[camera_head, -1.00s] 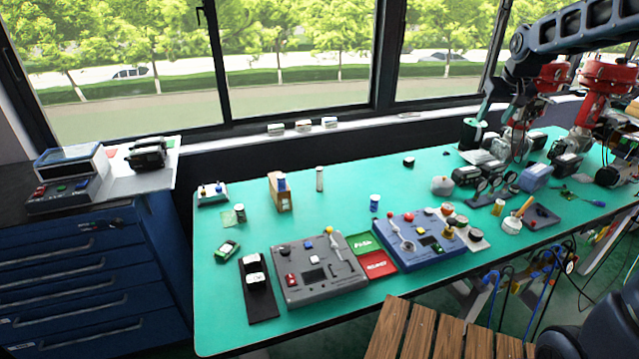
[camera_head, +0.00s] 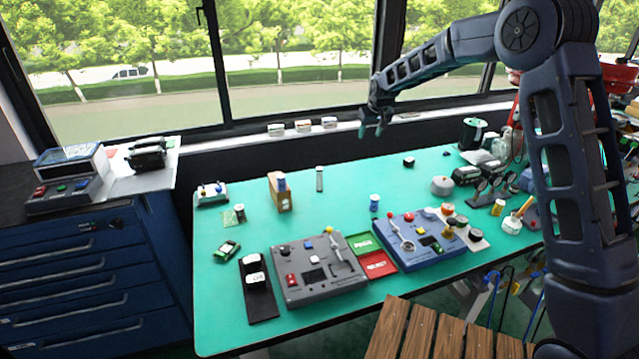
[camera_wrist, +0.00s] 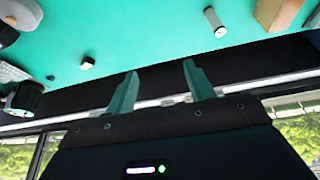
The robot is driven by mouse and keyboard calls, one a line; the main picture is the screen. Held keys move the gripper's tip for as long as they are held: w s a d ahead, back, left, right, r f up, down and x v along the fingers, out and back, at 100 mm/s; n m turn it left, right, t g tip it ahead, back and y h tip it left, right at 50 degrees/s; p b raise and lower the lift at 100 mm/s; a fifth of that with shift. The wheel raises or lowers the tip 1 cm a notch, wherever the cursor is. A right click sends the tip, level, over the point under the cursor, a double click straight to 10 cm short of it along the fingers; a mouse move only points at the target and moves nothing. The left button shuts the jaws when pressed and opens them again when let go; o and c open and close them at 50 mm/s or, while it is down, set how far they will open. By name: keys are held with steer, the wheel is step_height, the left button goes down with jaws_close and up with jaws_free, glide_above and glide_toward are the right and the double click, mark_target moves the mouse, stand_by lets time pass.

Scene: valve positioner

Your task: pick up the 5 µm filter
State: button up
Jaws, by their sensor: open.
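No label reading 5 µm is legible, so I cannot tell for sure which part is the filter. Candidates are a slim whitish cylinder (camera_head: 319,179) standing at the back of the green table, a blue-and-white cylinder (camera_head: 375,203) standing near the middle, and a blue-topped piece (camera_head: 281,183) at a brown block. The slim cylinder also shows in the wrist view (camera_wrist: 215,22), upper right. My gripper (camera_head: 372,128) is raised by the window sill, behind and right of the slim cylinder in the picture. Its two fingers (camera_wrist: 160,72) are apart with nothing between them.
A grey panel (camera_head: 310,285) and a blue panel (camera_head: 420,248) stand at the front, with green and red trays (camera_head: 377,265) between them. A small black block (camera_head: 408,161) lies at the back. Meters and jars crowd the right. The table's back middle is mostly clear.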

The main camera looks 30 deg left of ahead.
steer(key=n, duration=0.2)
glide_toward(319, 174)
steer(key=w+f, duration=0.1)
steer(key=w, duration=0.1)
steer(key=shift+g+y, duration=0.3)
steer(key=shift+x, duration=5.4)
steer(key=shift+r, duration=0.1)
steer(key=c, duration=1)
steer(key=shift+c, duration=0.2)
